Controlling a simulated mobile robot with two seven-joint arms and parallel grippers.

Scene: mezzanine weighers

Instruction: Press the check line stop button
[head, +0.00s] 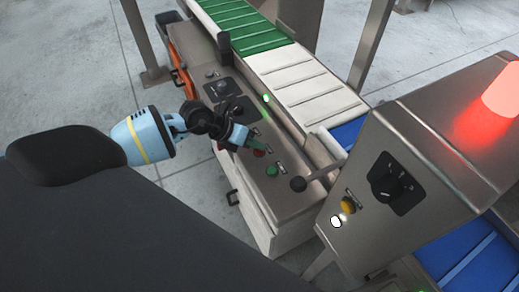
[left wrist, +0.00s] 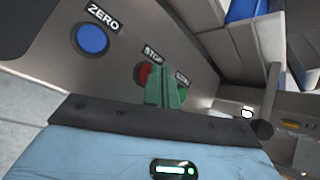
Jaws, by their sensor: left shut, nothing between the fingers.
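The stop button is a red round button under a STOP label in the left wrist view (left wrist: 142,74), partly covered by my fingers. In the head view the red button (head: 259,153) shows just below my fingertips on the grey console top. My left gripper (head: 252,143) is shut and empty, its green fingers together. In the left wrist view its fingertips (left wrist: 168,88) overlap the red button's right side. I cannot tell whether they touch it. My right gripper is not in view.
A blue ZERO button (left wrist: 92,39) sits left of the red one. A green button (head: 271,171) and a black-knobbed lever (head: 298,184) lie nearby. A conveyor (head: 300,85) runs behind; a steel cabinet (head: 420,150) with a dial and lit red lamp (head: 502,92) stands right.

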